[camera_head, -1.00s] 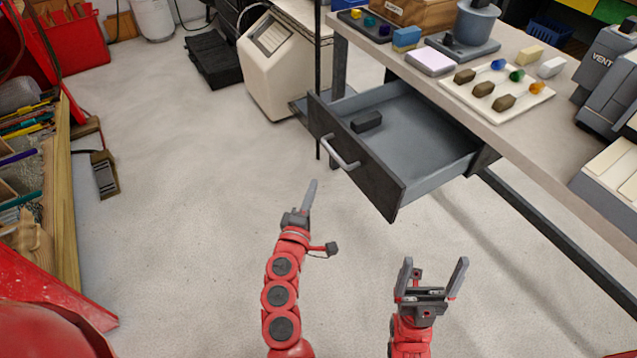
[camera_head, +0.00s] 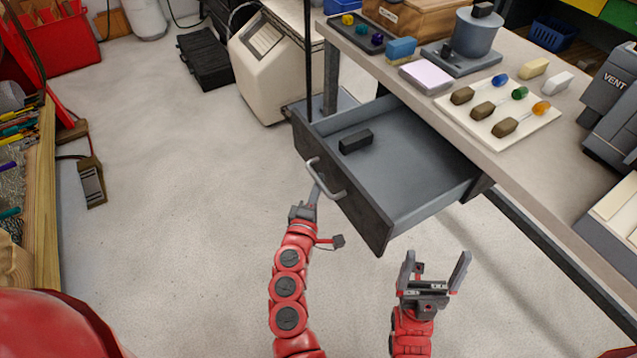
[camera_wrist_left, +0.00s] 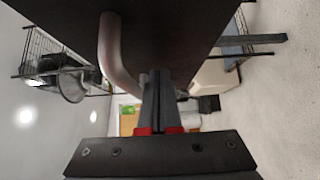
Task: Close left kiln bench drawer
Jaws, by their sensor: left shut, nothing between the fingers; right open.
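The grey drawer (camera_head: 408,157) under the kiln bench (camera_head: 506,142) stands pulled well out. Its dark front panel carries a pale bar handle (camera_head: 323,179), which also shows in the left wrist view (camera_wrist_left: 116,50). A dark block (camera_head: 356,141) lies inside the drawer. My left gripper (camera_head: 314,193) is shut and empty, with its fingertips at the drawer front beside the handle. In the left wrist view the shut fingers (camera_wrist_left: 158,100) reach up to the dark front near the handle's end; I cannot tell whether they touch. My right gripper (camera_head: 436,262) is open and empty, below and in front of the drawer.
On the bench stand a white tray (camera_head: 541,117) with glass-tipped rods, a grey pot (camera_head: 474,34) and a wooden box (camera_head: 408,14). A beige machine (camera_head: 262,72) stands left of the bench.

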